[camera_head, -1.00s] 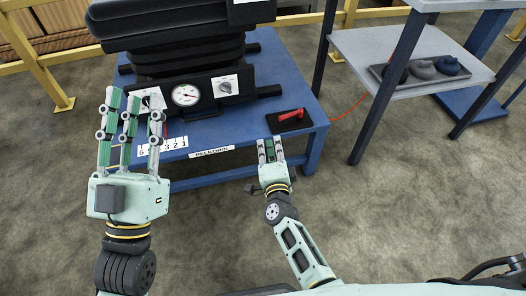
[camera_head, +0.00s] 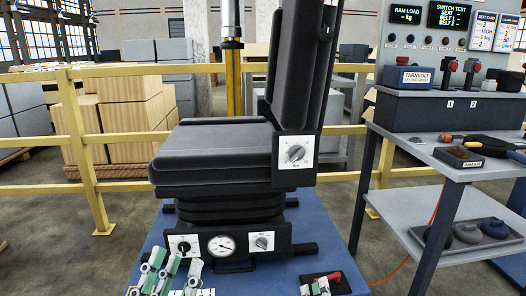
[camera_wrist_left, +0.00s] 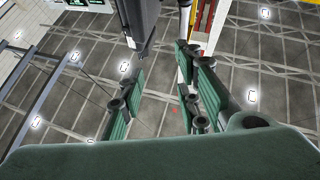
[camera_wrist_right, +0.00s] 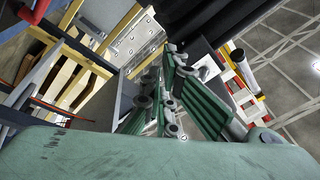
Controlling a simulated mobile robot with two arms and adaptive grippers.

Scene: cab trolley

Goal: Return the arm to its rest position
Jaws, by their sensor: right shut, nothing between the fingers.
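The rest of both arms is out of the head view.
A black seat (camera_head: 215,150) with dials stands on a blue platform (camera_head: 335,262). A red-handled tool (camera_head: 325,278) lies on a dark pad there. At right is a grey trolley (camera_head: 435,160) with control panel and tools. Yellow railings (camera_head: 120,187) run behind, with boxes beyond.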

